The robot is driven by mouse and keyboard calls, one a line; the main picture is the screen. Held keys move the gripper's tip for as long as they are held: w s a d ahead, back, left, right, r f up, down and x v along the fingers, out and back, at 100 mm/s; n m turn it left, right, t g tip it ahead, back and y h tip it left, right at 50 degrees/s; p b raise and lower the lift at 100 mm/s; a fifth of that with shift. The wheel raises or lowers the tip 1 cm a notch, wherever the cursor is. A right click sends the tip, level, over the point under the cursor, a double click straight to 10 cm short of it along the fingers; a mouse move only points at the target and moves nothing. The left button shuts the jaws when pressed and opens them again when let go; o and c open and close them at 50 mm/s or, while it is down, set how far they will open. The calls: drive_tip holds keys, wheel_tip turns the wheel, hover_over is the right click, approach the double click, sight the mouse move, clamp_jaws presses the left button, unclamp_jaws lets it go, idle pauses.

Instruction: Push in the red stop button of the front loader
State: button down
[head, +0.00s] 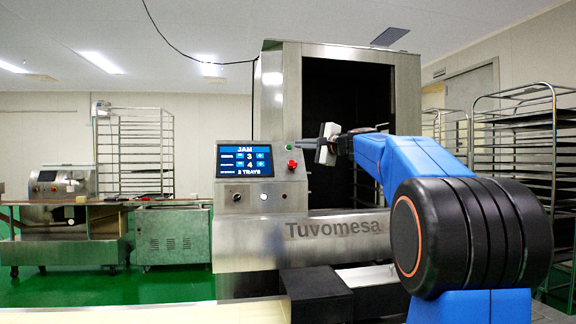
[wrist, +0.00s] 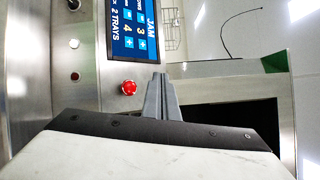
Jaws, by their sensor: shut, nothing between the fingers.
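The red stop button (head: 292,165) sits on the steel face of the front loader (head: 312,229), just right of the display in the head view. It also shows in the wrist view (wrist: 129,88), left of the fingertips. My gripper (head: 299,143) is shut and empty. In the head view its fingertips appear slightly above and right of the button. In the wrist view the closed grey fingers (wrist: 160,77) stand beside the button with a visible gap. I cannot tell how far the tips are from the panel in depth.
The display (head: 244,159) reads JAM, 3, 4 and 2 TRAYS. The loader's dark opening (head: 345,100) lies behind my gripper. Tray racks (head: 522,130) stand at the right.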

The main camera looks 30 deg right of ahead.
idle(0.3)
drive_tip(key=w+d+f, duration=0.2)
drive_tip(key=w+f, duration=0.3)
drive_tip(key=w, duration=0.2)
idle(0.4)
idle(2.0)
drive_tip(key=shift+w+d+f, duration=0.1)
drive_tip(key=shift+w+f, duration=0.15)
drive_tip(key=shift+w, duration=0.05)
drive_tip(key=shift+w+d+f, duration=0.1)
drive_tip(key=shift+w+f, duration=0.15)
drive_tip(key=shift+w, duration=0.05)
idle(1.0)
drive_tip(key=shift+s+r, duration=0.1)
drive_tip(key=shift+s+a+r, duration=0.25)
drive_tip(key=shift+s+r, duration=0.2)
drive_tip(key=shift+s, duration=0.15)
drive_tip(key=shift+s+a+r, duration=0.3)
drive_tip(key=shift+s+r, duration=0.45)
drive_tip(key=shift+s, duration=0.25)
drive_tip(key=shift+s+a+r, duration=0.25)
drive_tip(key=shift+s+r, duration=0.45)
drive_tip(key=shift+s, duration=0.25)
